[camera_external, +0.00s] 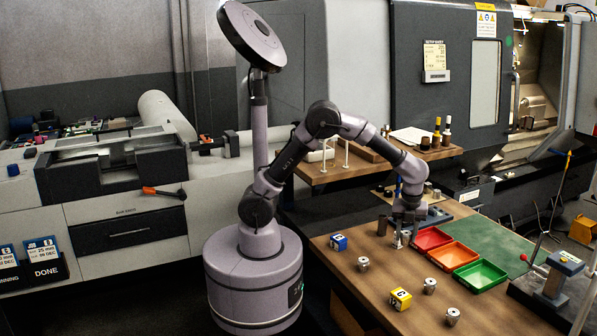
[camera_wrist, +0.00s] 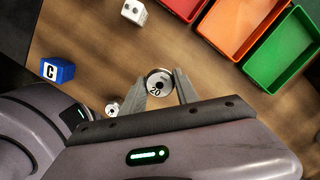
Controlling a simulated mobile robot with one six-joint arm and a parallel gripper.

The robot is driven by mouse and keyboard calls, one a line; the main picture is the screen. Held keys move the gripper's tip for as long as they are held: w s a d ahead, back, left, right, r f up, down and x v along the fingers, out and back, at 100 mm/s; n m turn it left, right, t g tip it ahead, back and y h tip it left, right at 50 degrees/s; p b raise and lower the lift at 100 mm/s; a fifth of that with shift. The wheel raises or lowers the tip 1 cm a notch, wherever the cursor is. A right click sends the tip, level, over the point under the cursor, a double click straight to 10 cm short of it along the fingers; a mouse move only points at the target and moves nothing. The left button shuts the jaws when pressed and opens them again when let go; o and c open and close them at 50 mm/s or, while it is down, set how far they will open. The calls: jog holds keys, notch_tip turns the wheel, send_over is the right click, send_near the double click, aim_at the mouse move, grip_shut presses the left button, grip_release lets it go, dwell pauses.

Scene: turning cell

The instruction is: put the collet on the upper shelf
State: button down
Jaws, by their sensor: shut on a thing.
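My gripper (camera_wrist: 160,88) points down over the wooden table. It is shut on a collet (camera_wrist: 158,82), a round silver piece with a bore and the mark 20, seen end-on between the fingers. In the external view my gripper (camera_external: 402,238) is low by the red tray, and its fingers largely hide the held collet. I cannot tell whether the collet touches the table. The upper shelf (camera_external: 328,176) is a raised wooden board behind the table, with small white posts, a paper and dark-and-amber bottles on it.
Red (camera_external: 430,238), orange (camera_external: 453,256) and green (camera_external: 481,275) trays stand right of my gripper. Other silver pieces (camera_external: 363,264) (camera_external: 429,286) (camera_external: 452,316) stand on the table. A blue cube (camera_external: 339,242) and a yellow cube (camera_external: 400,299) lie nearby. A vise-like fixture (camera_external: 558,272) is at the right.

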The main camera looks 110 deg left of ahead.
jog(key=shift+r, duration=0.8)
jog(key=s+a+r+n+g+h+p, duration=0.2)
jog(key=s+a+r+n+p, duration=1.5)
jog(key=s+a+r+p, duration=0.85)
jog(key=a+f+b, duration=0.1)
jog(key=f, duration=0.5)
jog(key=a+f+b, duration=0.1)
jog(key=f, duration=0.2)
jog(key=shift+w+a+f+b, duration=0.25)
jog(key=shift+w+a+b, duration=0.1)
jog(key=shift+f, duration=0.2)
jog(key=c, duration=0.9)
grip_release()
